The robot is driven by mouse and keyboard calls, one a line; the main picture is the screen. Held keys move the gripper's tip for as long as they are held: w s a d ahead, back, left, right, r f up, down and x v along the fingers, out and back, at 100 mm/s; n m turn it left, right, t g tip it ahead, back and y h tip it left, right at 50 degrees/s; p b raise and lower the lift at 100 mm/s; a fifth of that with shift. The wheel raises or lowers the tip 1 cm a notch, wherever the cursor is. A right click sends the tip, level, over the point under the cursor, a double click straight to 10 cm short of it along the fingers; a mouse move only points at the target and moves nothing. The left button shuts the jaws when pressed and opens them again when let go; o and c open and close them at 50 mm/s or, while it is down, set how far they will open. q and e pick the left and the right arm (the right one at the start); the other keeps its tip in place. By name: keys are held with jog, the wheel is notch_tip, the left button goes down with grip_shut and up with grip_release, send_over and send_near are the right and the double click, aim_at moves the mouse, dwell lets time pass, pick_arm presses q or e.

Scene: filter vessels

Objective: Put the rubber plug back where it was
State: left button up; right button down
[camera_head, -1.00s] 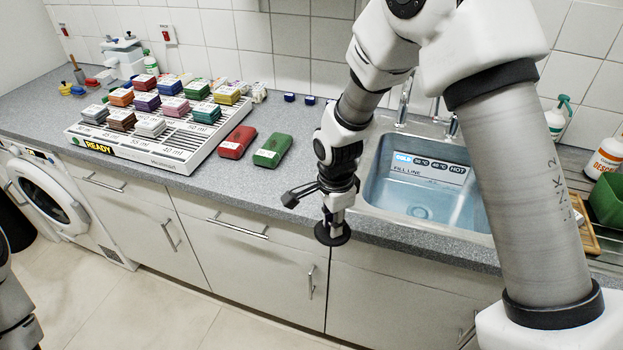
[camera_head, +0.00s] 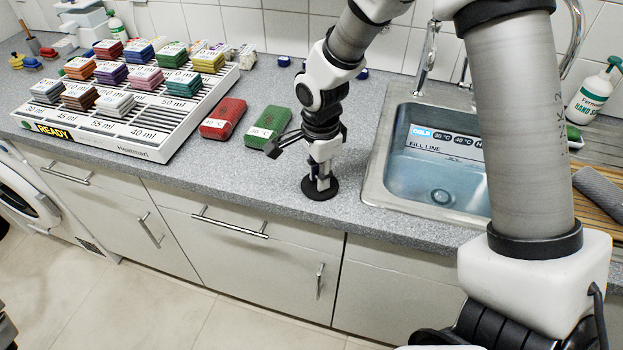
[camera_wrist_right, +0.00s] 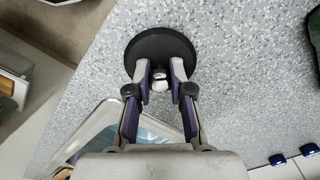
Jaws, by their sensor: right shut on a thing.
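The rubber plug (camera_head: 320,190) is a black disc with a pale knob on top. My right gripper (camera_head: 320,177) points down and is shut on that knob. The plug is at the counter, left of the sink (camera_head: 376,185) and near the front edge; I cannot tell whether it touches the surface. In the right wrist view the plug (camera_wrist_right: 160,42) lies flat-looking beyond the fingertips, with the knob between the two fingers (camera_wrist_right: 160,82). The sink holds bluish water, and a drain (camera_head: 442,197) shows at its bottom. My left gripper is not in view.
A red block (camera_head: 223,118) and a green block (camera_head: 268,128) lie left of my right gripper. A slotted white rack (camera_head: 150,150) with several coloured blocks stands further left. A tap (camera_head: 424,60) rises behind the sink. Bare counter surrounds the plug.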

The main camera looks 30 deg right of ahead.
jog(key=shift+r, duration=0.1)
jog(key=shift+s+f, duration=0.15)
jog(key=shift+f, duration=0.05)
jog(key=c, duration=1)
grip_release()
jog(key=shift+c, duration=0.2)
jog(key=shift+r, duration=0.15)
notch_tip(320, 180, up, 12)
jog(key=shift+p, duration=0.35)
jog(key=shift+a, duration=0.1)
